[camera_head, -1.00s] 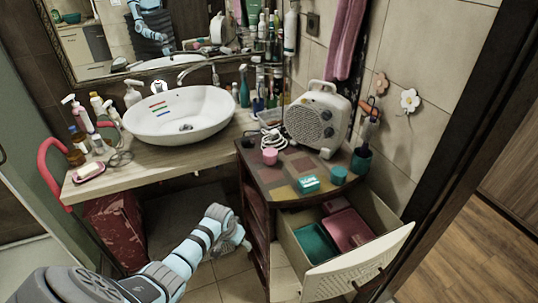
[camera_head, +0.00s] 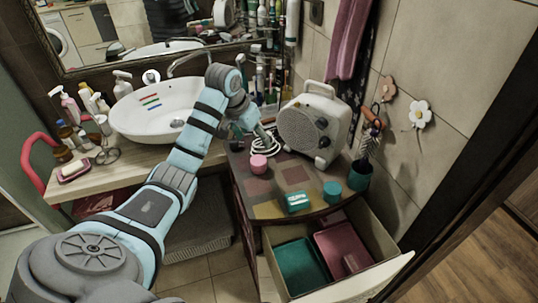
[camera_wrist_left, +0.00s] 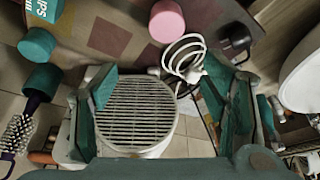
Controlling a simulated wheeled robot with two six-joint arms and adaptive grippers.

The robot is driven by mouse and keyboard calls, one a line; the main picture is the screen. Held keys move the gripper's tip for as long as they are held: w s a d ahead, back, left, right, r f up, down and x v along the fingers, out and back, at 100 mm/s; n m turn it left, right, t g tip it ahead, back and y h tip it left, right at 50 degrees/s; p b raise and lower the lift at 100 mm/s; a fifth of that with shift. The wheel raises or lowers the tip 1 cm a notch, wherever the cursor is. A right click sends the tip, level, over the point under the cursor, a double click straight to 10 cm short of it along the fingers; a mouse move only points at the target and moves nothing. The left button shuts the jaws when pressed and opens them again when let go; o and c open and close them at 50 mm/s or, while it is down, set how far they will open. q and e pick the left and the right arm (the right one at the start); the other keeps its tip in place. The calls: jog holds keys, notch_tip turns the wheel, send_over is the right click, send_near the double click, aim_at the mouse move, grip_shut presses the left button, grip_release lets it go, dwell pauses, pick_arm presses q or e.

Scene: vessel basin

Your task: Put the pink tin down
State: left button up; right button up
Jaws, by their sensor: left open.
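The pink tin (camera_head: 259,164) stands on the patterned top of the dark cabinet (camera_head: 280,207), left of the white heater (camera_head: 311,124). My left gripper (camera_head: 264,142) is just behind the tin in the head view, above the cabinet top. In the left wrist view the pink tin (camera_wrist_left: 167,21) is at the top middle, outside the fingers. The left gripper (camera_wrist_left: 160,88) is open there, with nothing held between its fingers and the heater's grille (camera_wrist_left: 136,112) beyond them. My right gripper is not in view.
A white cable (camera_head: 266,145) lies beside the tin. A teal box (camera_head: 298,202), a teal tin (camera_head: 332,191) and a teal cup (camera_head: 359,176) stand near the cabinet's front and right edge. An open drawer (camera_head: 375,278) juts out below. The basin (camera_head: 150,108) is at left.

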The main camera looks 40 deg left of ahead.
aim_at(259, 159)
pick_arm(q)
jog(key=x, duration=0.3)
jog(key=shift+w+d+f, duration=0.1)
jog(key=shift+w+f, duration=0.05)
jog(key=shift+f, duration=0.2)
jog(key=f, duration=0.4)
jog(key=shift+s+a+f, duration=0.3)
jog(key=shift+s+a, duration=0.1)
jog(key=x, duration=0.2)
jog(key=w+x, duration=0.1)
jog(key=x, duration=0.2)
jog(key=shift+w+a+f+b, duration=0.1)
jog(key=shift+w+a+b, duration=0.05)
jog(key=shift+b, duration=0.2)
jog(key=shift+s+r, duration=0.3)
jog(key=shift+s, duration=0.1)
jog(key=c, duration=1.3)
jog(key=shift+w+r, duration=0.1)
jog(key=shift+r, duration=0.05)
notch_tip(259, 159, up, 16)
jog(key=b, duration=0.3)
jog(key=shift+r, duration=0.1)
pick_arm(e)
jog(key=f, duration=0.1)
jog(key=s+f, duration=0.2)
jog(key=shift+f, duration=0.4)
